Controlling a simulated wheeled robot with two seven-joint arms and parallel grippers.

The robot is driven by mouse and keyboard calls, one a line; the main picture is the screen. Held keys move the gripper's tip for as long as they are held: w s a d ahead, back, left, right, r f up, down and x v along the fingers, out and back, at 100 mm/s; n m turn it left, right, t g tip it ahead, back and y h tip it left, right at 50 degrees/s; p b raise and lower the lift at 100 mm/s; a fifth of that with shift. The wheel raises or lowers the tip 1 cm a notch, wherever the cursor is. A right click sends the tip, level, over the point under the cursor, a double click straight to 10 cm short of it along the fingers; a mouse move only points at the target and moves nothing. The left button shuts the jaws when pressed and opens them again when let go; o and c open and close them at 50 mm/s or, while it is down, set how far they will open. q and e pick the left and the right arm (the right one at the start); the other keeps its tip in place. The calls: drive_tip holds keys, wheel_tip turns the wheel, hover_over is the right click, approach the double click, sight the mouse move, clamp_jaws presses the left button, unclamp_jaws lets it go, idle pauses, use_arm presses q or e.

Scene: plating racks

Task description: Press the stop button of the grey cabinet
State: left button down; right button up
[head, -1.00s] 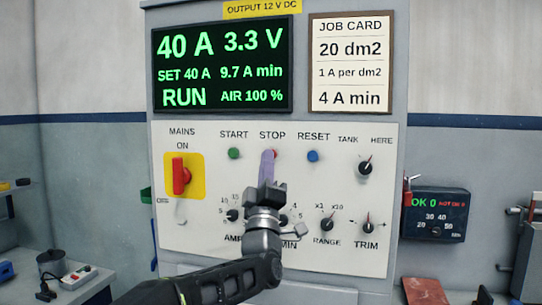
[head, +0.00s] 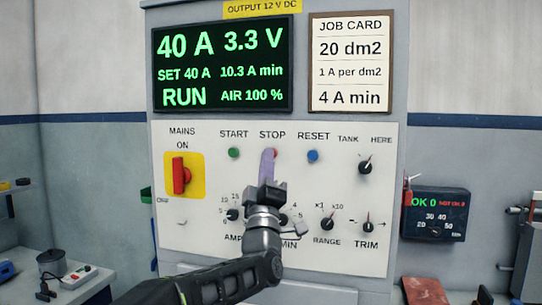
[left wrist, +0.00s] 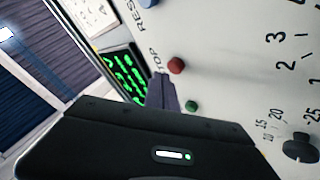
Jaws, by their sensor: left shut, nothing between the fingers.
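The grey cabinet (head: 275,270) stands straight ahead with a pale control panel. Its red stop button (head: 273,152) sits under the STOP label and is partly hidden by my fingertips. It shows whole in the left wrist view (left wrist: 176,66). My left gripper (head: 267,155) is shut and empty, its purple fingers pointing at the panel. In the left wrist view the fingertips (left wrist: 162,82) are beside the red button; I cannot tell whether they touch the panel. The display (head: 222,65) reads RUN, 40 A, 3.3 V and 10.3 A min. My right gripper is not in view.
The green start button (head: 234,153) is left of the stop button, the blue reset button (head: 313,155) right. A red mains switch (head: 181,175) on a yellow plate is further left. Several black knobs line the panel below. A small dark meter (head: 436,214) hangs to the right.

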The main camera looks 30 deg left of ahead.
use_arm(q)
drive_tip(key=shift+w+a, duration=0.1)
drive_tip(key=shift+w, duration=0.25)
drive_tip(key=shift+w+a+b, duration=0.15)
drive_tip(key=shift+w+b, duration=0.25)
drive_tip(key=shift+w, duration=0.05)
idle(0.8)
drive_tip(key=shift+s+d+b, duration=0.3)
drive_tip(key=shift+s+b, duration=0.55)
drive_tip(key=shift+b, duration=0.3)
